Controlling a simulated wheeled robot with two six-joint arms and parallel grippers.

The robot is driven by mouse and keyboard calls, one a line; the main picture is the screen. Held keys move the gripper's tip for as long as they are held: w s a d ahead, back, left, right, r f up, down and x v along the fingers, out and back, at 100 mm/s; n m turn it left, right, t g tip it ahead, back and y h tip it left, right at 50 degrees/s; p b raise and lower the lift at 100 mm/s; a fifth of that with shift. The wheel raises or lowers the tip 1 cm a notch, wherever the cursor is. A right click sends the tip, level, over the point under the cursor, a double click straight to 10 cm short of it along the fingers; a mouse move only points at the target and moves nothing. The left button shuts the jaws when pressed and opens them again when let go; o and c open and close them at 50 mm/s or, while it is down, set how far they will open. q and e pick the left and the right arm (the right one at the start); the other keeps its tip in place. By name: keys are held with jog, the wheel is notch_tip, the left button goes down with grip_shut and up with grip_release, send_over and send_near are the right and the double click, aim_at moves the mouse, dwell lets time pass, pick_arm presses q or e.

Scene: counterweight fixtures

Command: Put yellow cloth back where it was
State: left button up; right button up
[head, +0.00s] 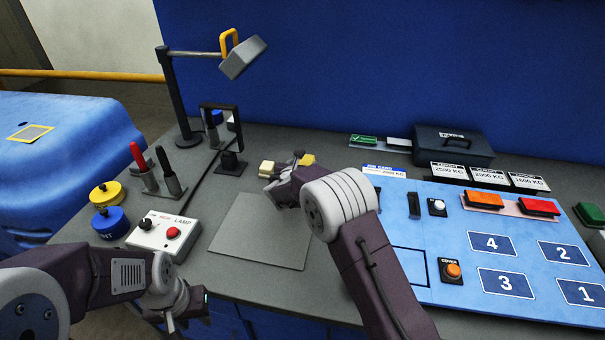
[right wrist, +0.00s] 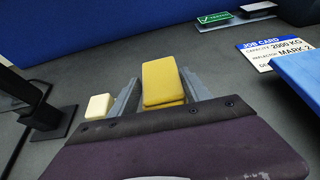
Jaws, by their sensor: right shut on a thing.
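The yellow cloth (right wrist: 162,82) looks like a small folded pad between the fingers of my right gripper (right wrist: 160,92) in the right wrist view. In the head view the cloth (head: 307,159) shows just beyond my right gripper (head: 298,161), which is partly hidden by its own wrist. The right gripper is shut on the cloth, over the back middle of the bench; I cannot tell whether the cloth touches the bench. My left gripper (head: 182,305) is low at the front left, near the bench's front edge, with nothing seen in it; its fingers are unclear.
A pale yellow block (right wrist: 99,106) sits left of the right gripper. A yellow-edged square (head: 30,133) marks the blue cover at far left. A lamp control box (head: 164,236), a grey mat (head: 262,232) and a blue panel (head: 480,245) lie around. The mat is clear.

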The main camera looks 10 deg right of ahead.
notch_tip(320, 180, down, 4)
jog(key=shift+s+r, duration=0.1)
jog(key=shift+r, duration=0.05)
jog(key=shift+f+b, duration=0.2)
jog(key=shift+b, duration=0.15)
jog(key=shift+f, duration=0.1)
jog(key=o, duration=1.4)
jog(key=shift+c, duration=0.2)
